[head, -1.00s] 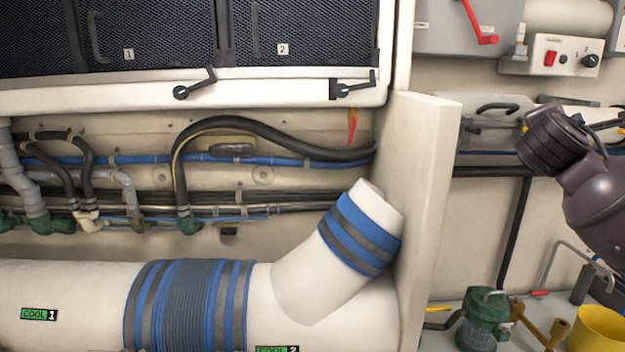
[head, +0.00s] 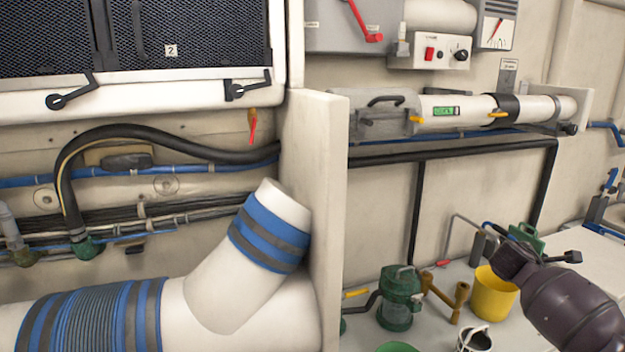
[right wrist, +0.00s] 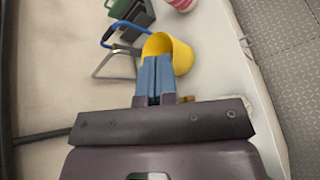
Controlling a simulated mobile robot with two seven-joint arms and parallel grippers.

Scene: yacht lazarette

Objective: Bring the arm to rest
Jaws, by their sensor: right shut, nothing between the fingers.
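My right arm (head: 570,305) comes in at the lower right of the head view, with its wrist in front of the bench by the yellow bucket. Its fingers cannot be made out there. In the right wrist view my right gripper (right wrist: 153,82) is shut with its two blue-grey fingers together and nothing between them. Beyond the fingertips the yellow bucket (right wrist: 181,52) shows, partly covered by them. I cannot tell the gap between fingers and bucket. My left gripper is not in view.
A yellow bucket (head: 492,293), a green strainer (head: 399,300) and a brass fitting (head: 459,298) stand on the white bench at the lower right. An upright white panel (head: 313,200) divides the bench from a large white duct (head: 235,285).

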